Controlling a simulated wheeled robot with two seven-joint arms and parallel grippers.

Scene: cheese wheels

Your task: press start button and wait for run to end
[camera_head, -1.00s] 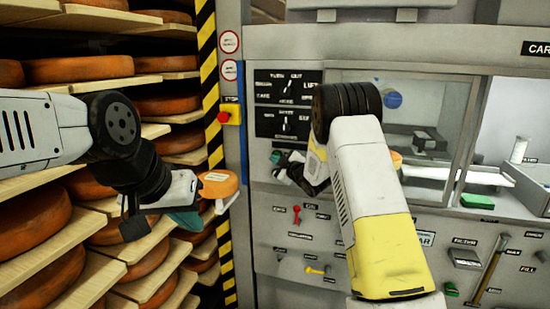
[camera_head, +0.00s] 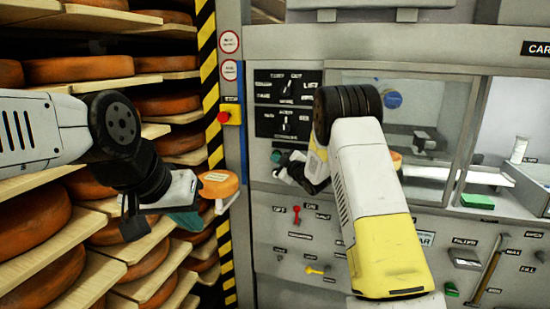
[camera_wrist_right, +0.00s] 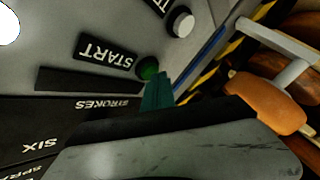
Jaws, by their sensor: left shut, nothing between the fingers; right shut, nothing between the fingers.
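The green start button (camera_wrist_right: 149,68) sits on the grey panel beside a black START label (camera_wrist_right: 105,52) in the right wrist view. My right gripper (camera_wrist_right: 158,92) is shut and empty, its teal fingertips right at the button's edge. I cannot tell whether they touch it or whether the button is pushed in. In the head view my right gripper (camera_head: 277,157) is at the panel's left side, and the button cannot be made out there.
The orange piece (camera_head: 218,184) with a grey handle is close to my left gripper. A red stop button (camera_head: 225,117) on a yellow box is on the striped post. A white knob (camera_wrist_right: 183,22) is near the start button. Shelves of cheese wheels (camera_head: 78,68) fill the left.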

